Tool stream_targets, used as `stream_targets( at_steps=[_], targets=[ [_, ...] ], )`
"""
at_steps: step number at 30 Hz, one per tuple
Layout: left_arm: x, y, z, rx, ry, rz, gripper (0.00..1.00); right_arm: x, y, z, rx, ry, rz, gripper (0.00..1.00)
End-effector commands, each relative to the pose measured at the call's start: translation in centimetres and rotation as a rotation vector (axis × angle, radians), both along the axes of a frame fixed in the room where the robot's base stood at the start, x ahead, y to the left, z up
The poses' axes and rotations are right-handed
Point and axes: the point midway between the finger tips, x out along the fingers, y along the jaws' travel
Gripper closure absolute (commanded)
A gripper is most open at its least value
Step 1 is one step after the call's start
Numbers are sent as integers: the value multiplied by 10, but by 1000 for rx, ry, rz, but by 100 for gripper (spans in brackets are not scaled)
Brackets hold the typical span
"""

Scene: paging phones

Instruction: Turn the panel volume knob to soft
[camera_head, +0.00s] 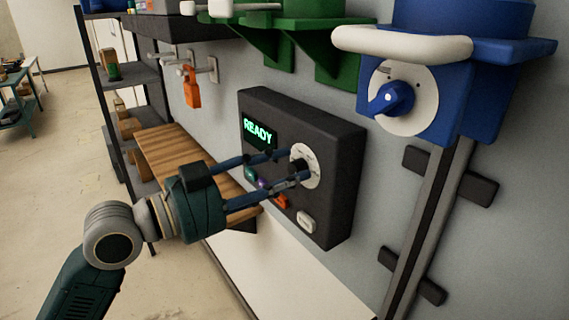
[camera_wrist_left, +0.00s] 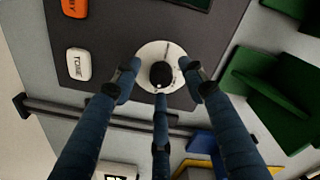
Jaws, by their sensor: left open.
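The dark panel (camera_head: 320,125) on the wall has a lit green READY screen (camera_head: 258,131). Its volume knob (camera_wrist_left: 161,74) is black and sits on a white dial (camera_head: 312,160); the dial also shows in the left wrist view (camera_wrist_left: 148,54). My left gripper (camera_head: 291,166) is open, with its blue fingers reaching to the dial. In the left wrist view the gripper (camera_wrist_left: 161,80) has fingers on both sides of the knob and one below it. I cannot tell whether they touch it. The dial's marks are too small to read. My right gripper is not in view.
The panel also carries a white TONE button (camera_wrist_left: 77,66), an orange button (camera_wrist_left: 74,8) and small coloured buttons. A blue unit with a blue knob (camera_head: 391,98) hangs at upper right. Green brackets (camera_head: 340,62) are above. A wooden shelf (camera_head: 170,150) is at left.

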Motion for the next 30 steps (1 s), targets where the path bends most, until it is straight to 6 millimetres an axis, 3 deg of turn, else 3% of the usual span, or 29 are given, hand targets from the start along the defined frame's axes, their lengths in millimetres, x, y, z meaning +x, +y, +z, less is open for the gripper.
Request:
stream_targets(
  at_steps=[10,15,17,30],
  targets=[
    [2,-4,-1,1,0,1,58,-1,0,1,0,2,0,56],
    [2,-3,-1,1,0,1,92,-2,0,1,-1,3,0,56],
    [3,-3,-1,2,0,1,100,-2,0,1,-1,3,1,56],
    [3,-3,-2,-49,74,3,100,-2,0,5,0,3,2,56]
  ],
)
